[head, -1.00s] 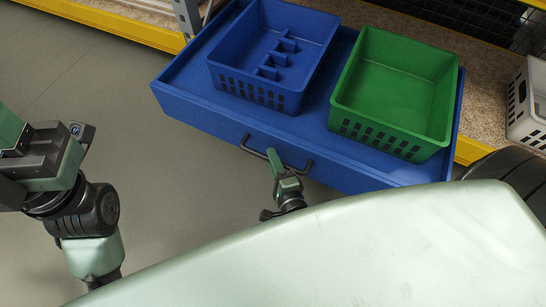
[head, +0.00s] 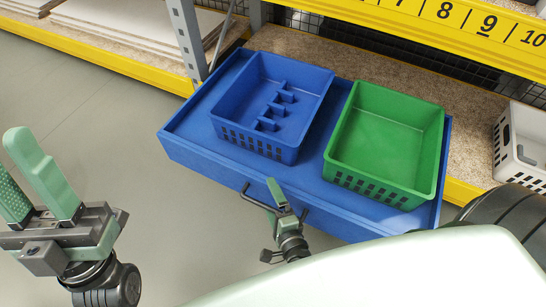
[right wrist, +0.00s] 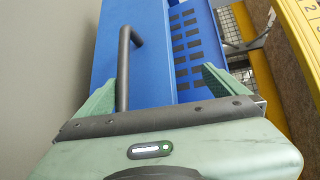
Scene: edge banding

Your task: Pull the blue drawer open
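The blue drawer (head: 200,160) stands pulled out from the shelf, its front facing me; it also shows in the right wrist view (right wrist: 150,20). Its dark bar handle (head: 254,198) is on the front. My right gripper (head: 277,192) is at the handle, partly overlapping it in the head view. In the right wrist view the gripper's fingers (right wrist: 160,88) are wide apart, with the handle (right wrist: 124,65) between them, closer to the left finger. My left gripper (head: 22,175) is open and empty at the left, away from the drawer.
A blue divided basket (head: 240,95) and a green basket (head: 385,135) sit in the drawer. A white basket (head: 520,150) is on the shelf at right. Yellow shelf beams (head: 120,48) and a grey post (head: 190,40) stand behind. The floor (head: 80,110) at left is clear.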

